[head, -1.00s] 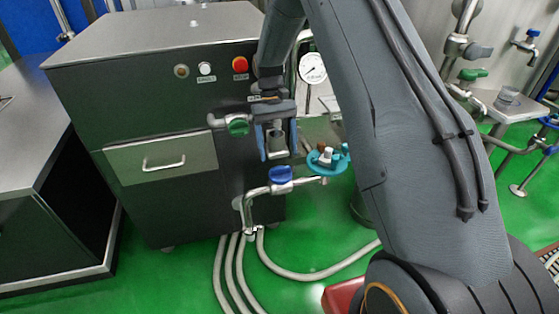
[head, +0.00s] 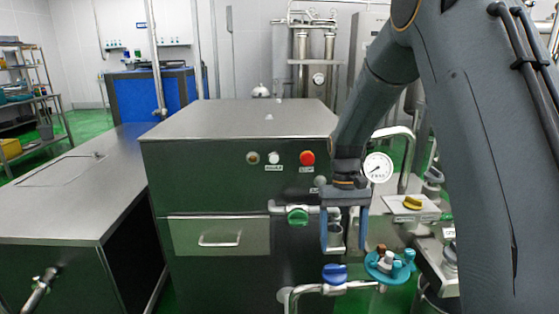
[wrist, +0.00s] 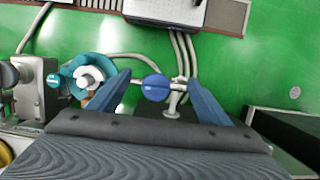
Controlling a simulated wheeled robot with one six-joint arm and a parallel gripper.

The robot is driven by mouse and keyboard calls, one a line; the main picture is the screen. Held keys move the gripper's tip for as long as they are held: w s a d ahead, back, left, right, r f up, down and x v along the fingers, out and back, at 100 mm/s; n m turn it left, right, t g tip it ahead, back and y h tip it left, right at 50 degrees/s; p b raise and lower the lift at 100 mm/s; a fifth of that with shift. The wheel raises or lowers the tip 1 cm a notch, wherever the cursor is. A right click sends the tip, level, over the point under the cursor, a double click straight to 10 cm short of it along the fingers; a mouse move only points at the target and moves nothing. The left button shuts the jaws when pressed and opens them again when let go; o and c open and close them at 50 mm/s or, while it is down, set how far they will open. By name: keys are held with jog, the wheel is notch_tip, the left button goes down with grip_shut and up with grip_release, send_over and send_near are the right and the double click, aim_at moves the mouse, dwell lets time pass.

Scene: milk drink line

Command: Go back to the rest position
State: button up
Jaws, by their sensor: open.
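My gripper (head: 345,238) hangs fingers down in front of the right side of the dark machine cabinet (head: 215,190). Its two blue fingers are apart, with nothing held between them. In the wrist view my gripper (wrist: 163,92) also shows spread fingers. A blue valve handle (wrist: 156,88) appears between them there, lower down and apart from them. In the head view the same blue handle (head: 335,273) sits on a pipe below my gripper. My arm reaches down from the upper right.
A green valve handle (head: 297,215) is just left of my gripper. A teal round fitting (head: 389,266) is to the lower right. A steel counter (head: 60,185) is at left.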

jog(key=s+r+t, duration=0.1)
jog(key=s+r, duration=0.1)
jog(key=s, duration=0.8)
jog(key=s+r+t, duration=0.2)
jog(key=s, duration=0.9)
jog(key=shift+s+p, duration=0.25)
jog(key=shift+p, duration=0.15)
jog(key=shift+c, duration=0.2)
